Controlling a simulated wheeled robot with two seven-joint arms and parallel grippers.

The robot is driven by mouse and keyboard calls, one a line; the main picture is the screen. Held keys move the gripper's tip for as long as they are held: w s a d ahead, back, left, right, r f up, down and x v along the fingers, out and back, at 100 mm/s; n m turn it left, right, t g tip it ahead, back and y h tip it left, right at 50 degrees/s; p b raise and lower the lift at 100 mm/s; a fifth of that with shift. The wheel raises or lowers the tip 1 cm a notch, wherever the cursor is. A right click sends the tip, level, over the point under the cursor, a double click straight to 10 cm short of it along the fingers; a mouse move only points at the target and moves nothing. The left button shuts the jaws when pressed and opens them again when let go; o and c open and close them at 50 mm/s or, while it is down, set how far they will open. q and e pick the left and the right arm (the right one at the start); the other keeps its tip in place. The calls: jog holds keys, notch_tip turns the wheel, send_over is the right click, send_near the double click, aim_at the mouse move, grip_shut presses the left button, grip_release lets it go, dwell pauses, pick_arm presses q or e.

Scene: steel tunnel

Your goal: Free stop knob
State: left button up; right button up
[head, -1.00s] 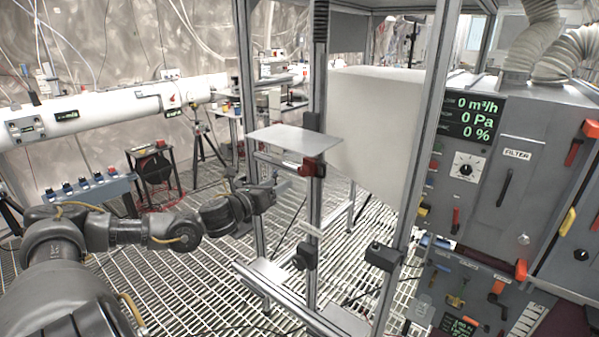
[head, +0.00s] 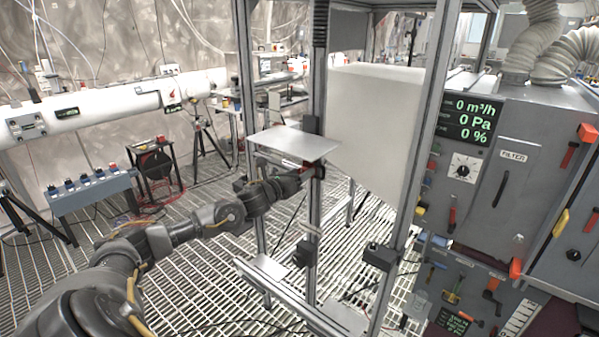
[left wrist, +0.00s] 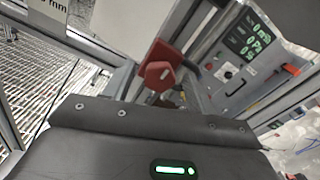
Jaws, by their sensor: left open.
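The red stop knob (left wrist: 160,68) shows in the left wrist view, just beyond the dark body of my left gripper (head: 302,172). It sits on an upright metal post (head: 314,225) of the frame, just below a flat grey plate (head: 293,143). In the head view my left gripper reaches the post under the plate and hides most of the knob. The gripper is open. I cannot tell whether its fingers touch the knob, since the fingertips are not clear in either view. My right gripper is not in view.
A large pale block (head: 375,125) stands behind the post. Another upright (head: 425,150) and a grey panel with a green display (head: 470,117) are to the right. A black clamp (head: 304,254) sits lower on the post. Open grating floor (head: 205,275) lies left.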

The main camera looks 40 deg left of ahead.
pick_arm(q)
jog(key=shift+c, duration=0.7)
jog(key=c, duration=0.8)
jog(key=shift+c, duration=0.2)
